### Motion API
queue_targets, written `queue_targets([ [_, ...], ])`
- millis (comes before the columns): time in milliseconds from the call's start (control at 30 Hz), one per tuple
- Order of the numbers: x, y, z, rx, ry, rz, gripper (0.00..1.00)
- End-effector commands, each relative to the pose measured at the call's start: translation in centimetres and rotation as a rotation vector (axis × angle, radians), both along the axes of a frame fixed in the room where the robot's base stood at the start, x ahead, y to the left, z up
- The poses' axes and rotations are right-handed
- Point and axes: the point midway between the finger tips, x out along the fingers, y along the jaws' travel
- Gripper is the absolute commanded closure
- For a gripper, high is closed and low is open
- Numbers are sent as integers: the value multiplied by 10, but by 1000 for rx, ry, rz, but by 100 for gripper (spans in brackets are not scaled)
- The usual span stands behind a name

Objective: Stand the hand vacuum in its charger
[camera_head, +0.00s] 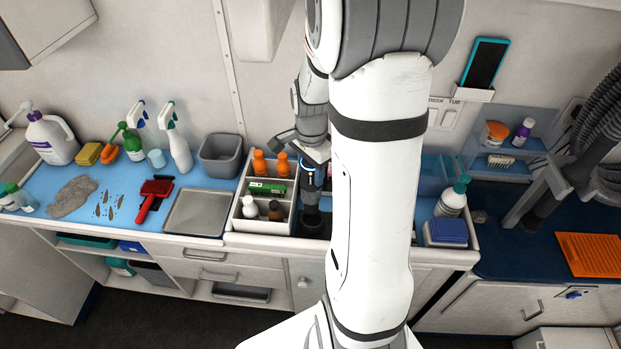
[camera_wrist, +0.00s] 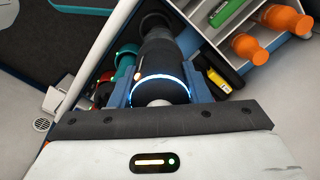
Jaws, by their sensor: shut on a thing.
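My gripper (camera_wrist: 163,92) has its blue fingers on both sides of the hand vacuum (camera_wrist: 158,68), a dark cylinder with a glowing blue-white ring at the near end. In the head view the vacuum (camera_head: 309,178) hangs roughly upright below my wrist, over a compartment of the white divided tray (camera_head: 262,226). Its far end meets a dark round shape (camera_head: 312,217) low in that compartment. I cannot tell whether this shape is the charger or the vacuum's own nozzle, nor whether the vacuum is seated. My arm hides the area to the right.
Orange bottles (camera_head: 259,163), a green box (camera_head: 268,188) and small bottles (camera_head: 249,207) fill the tray's left compartments. A yellow item (camera_wrist: 218,80) and teal and red items (camera_wrist: 124,62) lie close to the gripper. A pump bottle (camera_head: 452,197) and blue stack (camera_head: 446,232) stand right of my arm.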

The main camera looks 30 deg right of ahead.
Motion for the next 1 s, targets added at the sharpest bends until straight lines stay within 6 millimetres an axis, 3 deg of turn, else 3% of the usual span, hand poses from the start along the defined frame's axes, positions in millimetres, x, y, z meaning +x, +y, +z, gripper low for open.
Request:
queue_targets([
  [33, -2, 1, -15, 2, 4, -1, 84],
  [267, -4, -4, -26, 1, 3, -18, 84],
  [533, -5, -5, -63, 1, 3, -21, 84],
  [1000, -4, -5, -69, 2, 2, -21, 84],
])
